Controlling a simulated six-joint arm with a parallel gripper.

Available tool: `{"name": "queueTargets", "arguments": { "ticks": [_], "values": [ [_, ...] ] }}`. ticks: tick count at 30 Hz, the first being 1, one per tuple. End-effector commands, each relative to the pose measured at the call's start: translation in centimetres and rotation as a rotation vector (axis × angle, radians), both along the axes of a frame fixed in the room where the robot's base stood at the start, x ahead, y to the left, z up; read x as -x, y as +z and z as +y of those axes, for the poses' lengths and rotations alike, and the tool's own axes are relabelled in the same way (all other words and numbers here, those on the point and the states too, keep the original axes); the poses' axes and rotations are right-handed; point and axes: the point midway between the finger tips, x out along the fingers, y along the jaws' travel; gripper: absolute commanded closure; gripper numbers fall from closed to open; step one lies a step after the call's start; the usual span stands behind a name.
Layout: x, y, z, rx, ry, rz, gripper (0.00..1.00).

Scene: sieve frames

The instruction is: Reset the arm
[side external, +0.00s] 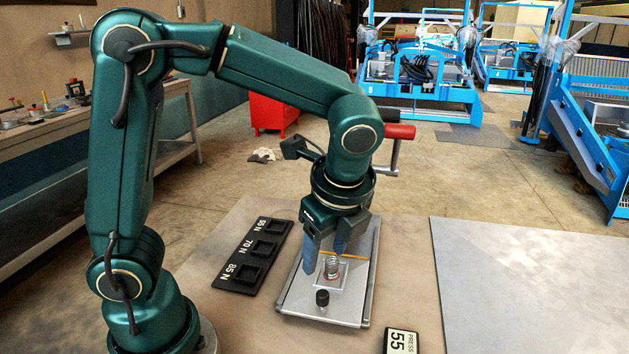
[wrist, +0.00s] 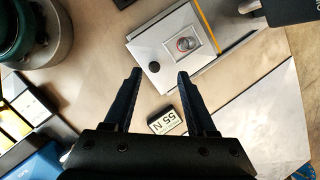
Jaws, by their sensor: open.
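My gripper (side external: 326,262) is open, its two dark blue fingers pointing down over the grey base plate (side external: 345,318) in the side view. In the wrist view my gripper (wrist: 159,74) has parted fingers with nothing held between the tips. A small metal cylinder (side external: 332,268) stands on a light square plate near the fingers. It also shows in the wrist view (wrist: 186,44), beyond the fingertips. A black knob (side external: 322,298) sits in front of it, and a yellow strip (side external: 356,257) lies behind. I cannot tell the exact gap between fingers and cylinder.
A black rack (side external: 236,283) marked 55 N, 70 N and 85 N lies left of the base plate. A card (side external: 400,343) reading 55 lies at the front edge. A large grey sheet (side external: 535,290) covers the right.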

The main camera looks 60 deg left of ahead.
Motion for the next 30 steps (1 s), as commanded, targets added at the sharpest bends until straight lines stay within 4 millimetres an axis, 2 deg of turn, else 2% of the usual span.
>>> {"name": "queueTargets", "arguments": {
  "ticks": [1,6,12,21,25,30],
  "values": [
    [0.5,1.2,0.6,0.030,0.052,-0.050,0.43],
    [2.7,3.5,1.5,0.153,0.281,-0.209,0.43],
    [5.4,4.8,1.7,0.329,0.612,-0.397,0.43],
    [8.1,4.0,0.4,0.610,1.132,-0.568,0.43],
    [8.3,3.4,-0.2,0.660,1.271,-0.557,0.43],
    [8.1,3.5,-0.2,0.682,1.328,-0.566,0.43]
  ]
}}
